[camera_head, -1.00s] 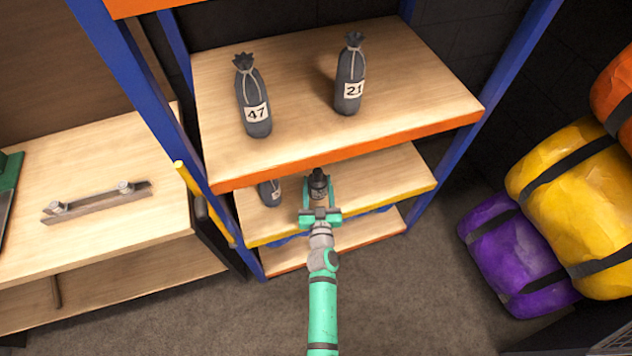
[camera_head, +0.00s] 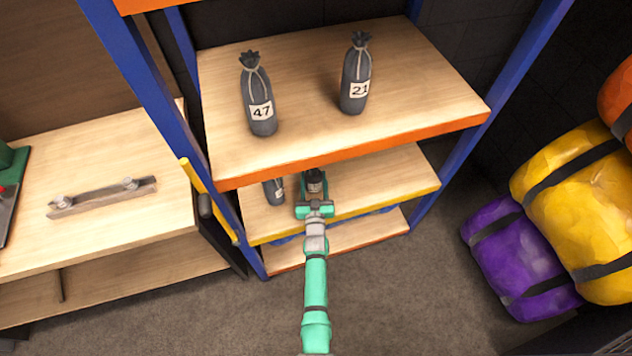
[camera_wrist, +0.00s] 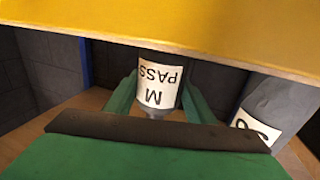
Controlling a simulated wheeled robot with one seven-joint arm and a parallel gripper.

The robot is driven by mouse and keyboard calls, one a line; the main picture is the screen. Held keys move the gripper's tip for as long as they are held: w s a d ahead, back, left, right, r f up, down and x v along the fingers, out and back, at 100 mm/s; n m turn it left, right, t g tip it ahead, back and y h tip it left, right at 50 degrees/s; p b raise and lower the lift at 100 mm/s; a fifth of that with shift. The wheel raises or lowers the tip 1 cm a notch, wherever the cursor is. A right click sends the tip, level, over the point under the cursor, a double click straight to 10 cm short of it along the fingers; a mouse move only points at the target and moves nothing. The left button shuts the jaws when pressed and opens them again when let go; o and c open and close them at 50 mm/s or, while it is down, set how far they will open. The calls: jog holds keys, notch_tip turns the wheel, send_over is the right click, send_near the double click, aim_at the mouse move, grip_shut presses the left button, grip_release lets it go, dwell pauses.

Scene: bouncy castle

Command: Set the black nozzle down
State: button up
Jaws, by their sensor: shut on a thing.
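The black nozzle shows in the head view (camera_head: 315,179) as a small dark upright shape at the middle, yellow-edged shelf (camera_head: 395,177). In the wrist view the nozzle (camera_wrist: 160,85) is a dark cylinder with a white label, its letters "PASS" and "M" upside down. My green gripper (camera_head: 314,197) is shut on it, with a finger on each side in the wrist view (camera_wrist: 157,100). A yellow edge (camera_wrist: 190,25) hides one end of the nozzle there, so I cannot tell whether it touches the shelf.
A grey tied bag (camera_head: 274,190) stands close left of the nozzle; its label shows in the wrist view (camera_wrist: 252,128). The orange-edged shelf (camera_head: 420,95) overhangs with bags 47 (camera_head: 258,95) and 21 (camera_head: 356,75). Bare shelf lies to the right. A blue post (camera_head: 140,85) stands left.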

jog(key=shift+s+a+f, duration=0.1)
jog(key=shift+a+f, duration=0.55)
jog(key=shift+f, duration=0.15)
jog(key=shift+d, duration=0.25)
jog(key=o, duration=1.2)
jog(key=shift+f, duration=0.15)
jog(key=shift+c, duration=0.2)
jog(key=shift+d, duration=0.1)
